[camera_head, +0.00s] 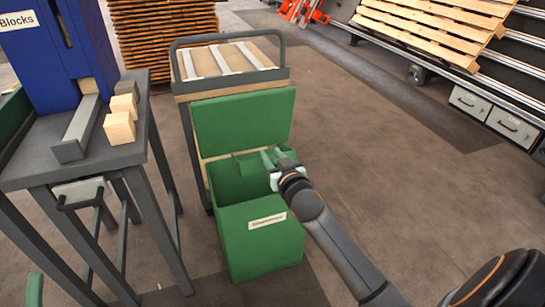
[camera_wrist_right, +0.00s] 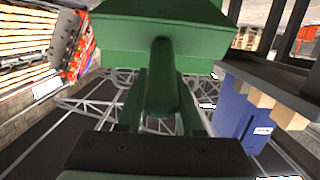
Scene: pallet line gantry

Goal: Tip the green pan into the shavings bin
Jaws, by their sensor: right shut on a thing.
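The shavings bin (camera_head: 262,245) is a green box with a white label on its front. Its green lid (camera_head: 243,122) stands up at the back and its top is open. My right gripper (camera_head: 273,165) is over the bin's right side, shut on the handle of the green pan (camera_head: 247,163). The pan is at the bin's opening, partly hidden by the gripper. In the right wrist view the pan (camera_wrist_right: 165,36) fills the top, with its handle between the fingers. The room appears upside down there. The pan's inside and any shavings are hidden. My left gripper is not in view.
A dark table (camera_head: 70,165) with wooden blocks (camera_head: 121,118) and a grey channel stands left of the bin, under a blue Blocks unit (camera_head: 62,50). A cart (camera_head: 232,62) stands behind the bin. Pallets (camera_head: 430,25) lean at the back right. The floor to the right is clear.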

